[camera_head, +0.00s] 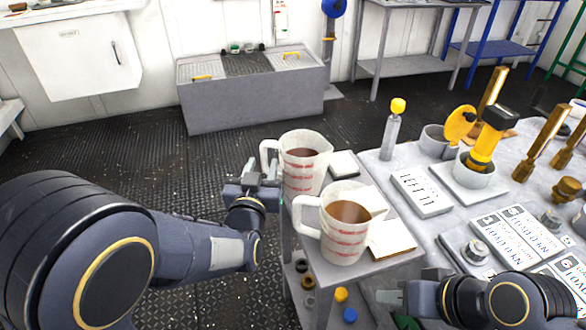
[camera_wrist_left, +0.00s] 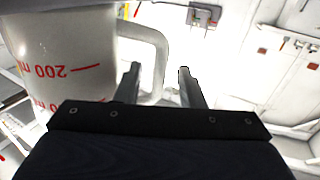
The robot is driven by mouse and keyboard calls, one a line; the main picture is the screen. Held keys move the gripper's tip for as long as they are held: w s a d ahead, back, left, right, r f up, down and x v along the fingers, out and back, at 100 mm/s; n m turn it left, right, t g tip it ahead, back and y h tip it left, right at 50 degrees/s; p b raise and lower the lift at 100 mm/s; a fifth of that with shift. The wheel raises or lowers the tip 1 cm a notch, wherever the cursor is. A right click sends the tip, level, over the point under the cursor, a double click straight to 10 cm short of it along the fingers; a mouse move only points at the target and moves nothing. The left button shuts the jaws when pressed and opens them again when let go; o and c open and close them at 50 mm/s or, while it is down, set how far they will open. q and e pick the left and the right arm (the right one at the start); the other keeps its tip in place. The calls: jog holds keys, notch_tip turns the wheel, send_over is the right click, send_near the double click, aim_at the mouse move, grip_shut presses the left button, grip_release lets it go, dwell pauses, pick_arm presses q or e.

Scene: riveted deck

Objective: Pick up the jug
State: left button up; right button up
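Two clear measuring jugs with red markings and brown contents stand upright on the grey bench's left end. The rear jug (camera_head: 308,178) has its handle on the left; the front jug (camera_head: 345,238) also has its handle on the left. My left gripper (camera_head: 262,172) is at the rear jug's handle side. In the left wrist view a jug (camera_wrist_left: 62,65) fills the left. Its handle (camera_wrist_left: 158,50) reaches into the gap between the open left fingers (camera_wrist_left: 158,82), with no clear grip on it. My right gripper (camera_head: 392,297) is low at the bench's front; its finger gap is unclear.
A white block (camera_head: 344,164) and a board (camera_head: 392,240) lie close to the jugs. A grey block with lettering (camera_head: 421,190), a yellow-topped tool (camera_head: 394,130) and a cup with a yellow tool (camera_head: 474,172) stand further right. Open floor lies left of the bench.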

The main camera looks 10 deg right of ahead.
aim_at(264, 161)
pick_arm(q)
jog(key=x, duration=0.3)
jog(key=shift+w, duration=0.15)
jog(key=shift+c, duration=0.3)
grip_shut()
